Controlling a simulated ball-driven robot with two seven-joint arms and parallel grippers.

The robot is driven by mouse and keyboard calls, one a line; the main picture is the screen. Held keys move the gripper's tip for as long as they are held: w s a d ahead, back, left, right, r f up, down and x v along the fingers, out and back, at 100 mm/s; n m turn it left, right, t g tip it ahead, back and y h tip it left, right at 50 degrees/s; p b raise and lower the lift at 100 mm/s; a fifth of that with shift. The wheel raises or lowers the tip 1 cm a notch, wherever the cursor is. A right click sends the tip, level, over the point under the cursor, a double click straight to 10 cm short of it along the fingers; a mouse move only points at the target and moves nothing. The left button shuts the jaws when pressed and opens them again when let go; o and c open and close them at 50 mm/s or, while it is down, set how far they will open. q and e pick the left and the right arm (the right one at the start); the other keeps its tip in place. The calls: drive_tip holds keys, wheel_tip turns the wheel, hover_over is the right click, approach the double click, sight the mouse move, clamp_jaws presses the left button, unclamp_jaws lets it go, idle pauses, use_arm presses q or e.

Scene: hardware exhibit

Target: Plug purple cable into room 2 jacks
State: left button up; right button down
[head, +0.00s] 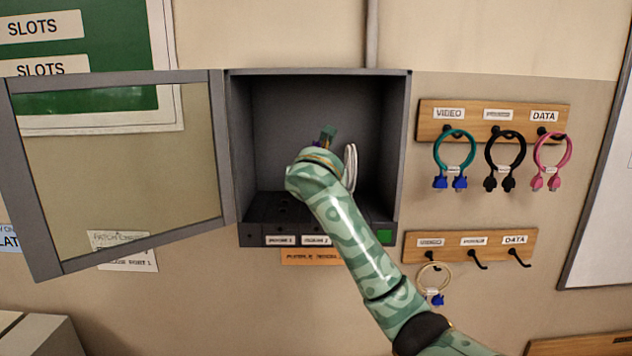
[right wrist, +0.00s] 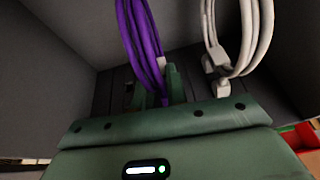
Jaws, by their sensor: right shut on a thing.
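The purple cable (right wrist: 138,35) hangs as a looped bundle in the right wrist view. My right gripper (right wrist: 160,88) is shut on it near its lower end, inside the open grey cabinet (head: 232,150). In the head view my right arm hides most of the gripper (head: 327,138) and the cable. The jack panel (head: 262,207) along the cabinet floor has dark sockets. Two small white labels are on its front, the left one (head: 281,240) and the right one (head: 316,240); the right one seems to end in 2. The purple plug tips and the sockets beneath them are hidden. My left gripper is out of view.
A white cable (right wrist: 243,40) stands close right of the purple one, its plugs at the panel. The cabinet door (head: 115,175) is swung open left. Cables hang on an upper rack (head: 425,128) and lower rack (head: 412,246).

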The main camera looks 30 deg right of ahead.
drive_tip(key=shift+f, duration=0.2)
idle(0.4)
drive_tip(key=c, duration=0.7)
unclamp_jaws()
drive_tip(key=shift+s, duration=0.1)
drive_tip(key=shift+v, duration=3.7)
